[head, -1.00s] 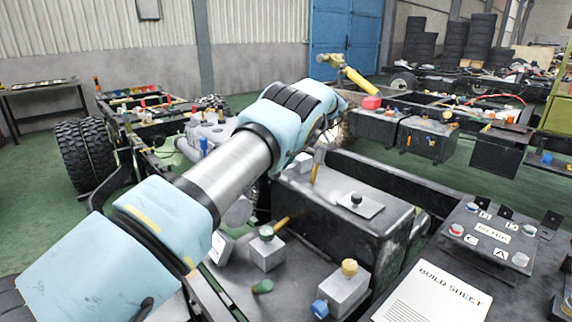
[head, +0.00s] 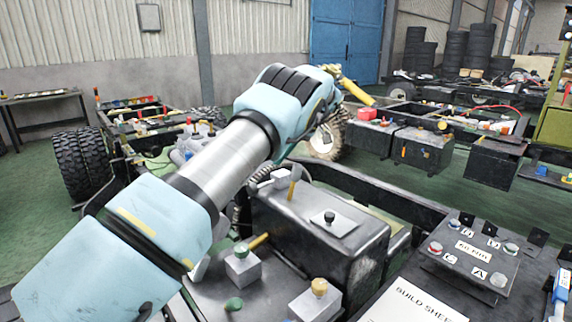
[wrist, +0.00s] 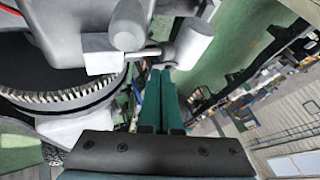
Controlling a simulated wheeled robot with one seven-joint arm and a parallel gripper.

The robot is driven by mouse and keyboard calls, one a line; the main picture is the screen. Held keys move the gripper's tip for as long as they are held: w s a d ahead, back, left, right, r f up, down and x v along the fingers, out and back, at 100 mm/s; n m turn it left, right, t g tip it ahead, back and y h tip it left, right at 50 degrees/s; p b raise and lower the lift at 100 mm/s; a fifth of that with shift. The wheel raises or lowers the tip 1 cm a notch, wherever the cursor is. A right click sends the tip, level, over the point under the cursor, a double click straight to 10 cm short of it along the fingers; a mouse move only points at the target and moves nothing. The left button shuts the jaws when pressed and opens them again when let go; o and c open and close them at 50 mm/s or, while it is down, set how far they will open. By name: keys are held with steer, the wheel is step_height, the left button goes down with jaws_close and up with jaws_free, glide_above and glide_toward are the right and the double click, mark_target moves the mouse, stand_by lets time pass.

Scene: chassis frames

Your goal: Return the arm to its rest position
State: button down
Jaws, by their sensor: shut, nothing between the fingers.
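My gripper (wrist: 160,75) shows in the wrist view as two teal fingers pressed together, shut and empty. Its tips are close to a grey metal fitting (wrist: 188,42) with a thin rod; I cannot tell whether they touch. My pale blue and silver arm (head: 230,160) reaches from the lower left up to a bent joint above the chassis in the head view. The gripper itself is hidden there behind the arm.
A dark tank (head: 300,215) and a grey plate with blocks and knobs (head: 200,300) lie right of and below the arm. A labelled control box (head: 470,255) and a build sheet (head: 415,305) are at the right. Tyres (head: 82,160) stand left.

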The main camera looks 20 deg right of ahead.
steer(key=shift+s+d+r, duration=0.1)
steer(key=shift+d+r, duration=0.1)
steer(key=shift+r, duration=0.05)
stand_by(0.3)
steer(key=a+r+m+g+h, duration=0.1)
steer(key=a+m+g+h, duration=0.2)
steer(key=a, duration=2)
steer(key=s+a+f+m+t+h, duration=0.1)
steer(key=s+a+h, duration=0.1)
steer(key=s+a, duration=0.6)
steer(key=s+a+f+m+h, duration=0.1)
steer(key=s+a+h, duration=0.1)
steer(key=s+a, duration=0.6)
steer(key=s, duration=0.7)
steer(key=shift+s+a+m+t, duration=0.15)
steer(key=shift+m+t, duration=0.25)
